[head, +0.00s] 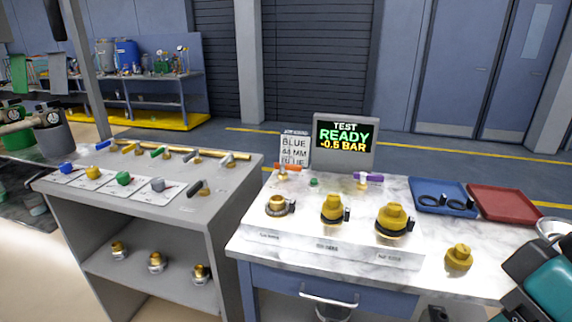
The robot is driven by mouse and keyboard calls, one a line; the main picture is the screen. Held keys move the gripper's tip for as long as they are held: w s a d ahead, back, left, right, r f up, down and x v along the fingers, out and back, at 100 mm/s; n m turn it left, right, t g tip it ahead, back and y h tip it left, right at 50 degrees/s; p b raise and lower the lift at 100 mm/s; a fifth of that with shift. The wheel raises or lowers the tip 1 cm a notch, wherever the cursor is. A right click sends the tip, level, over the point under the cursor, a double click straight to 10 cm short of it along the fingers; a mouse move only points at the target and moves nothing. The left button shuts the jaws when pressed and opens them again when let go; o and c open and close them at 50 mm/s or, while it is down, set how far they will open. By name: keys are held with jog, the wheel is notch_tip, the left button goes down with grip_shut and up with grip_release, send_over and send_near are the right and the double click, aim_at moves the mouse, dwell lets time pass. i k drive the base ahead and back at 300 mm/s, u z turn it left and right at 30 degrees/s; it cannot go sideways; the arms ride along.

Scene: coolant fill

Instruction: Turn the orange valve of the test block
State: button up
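The orange valve handle (287,167) lies roughly crosswise on a brass stem at the back left of the marble-topped bench. A purple valve handle (369,177) sits farther right, below a screen (344,138) reading "TEST READY -0.5 BAR". A teal and black part of my arm shows at the lower right corner, well apart from the orange handle. My gripper's fingers are not in view.
A loose brass cap (458,257) stands right of the block. A blue tray (444,197) with black rings and a red tray (505,203) lie behind it. A grey bench (185,208) with coloured valves stands left, across a narrow gap.

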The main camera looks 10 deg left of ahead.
aim_at(282, 166)
jog(key=k, duration=0.6)
jog(key=u, duration=0.55)
jog(key=i, duration=1.65)
jog(key=z, duration=0.25)
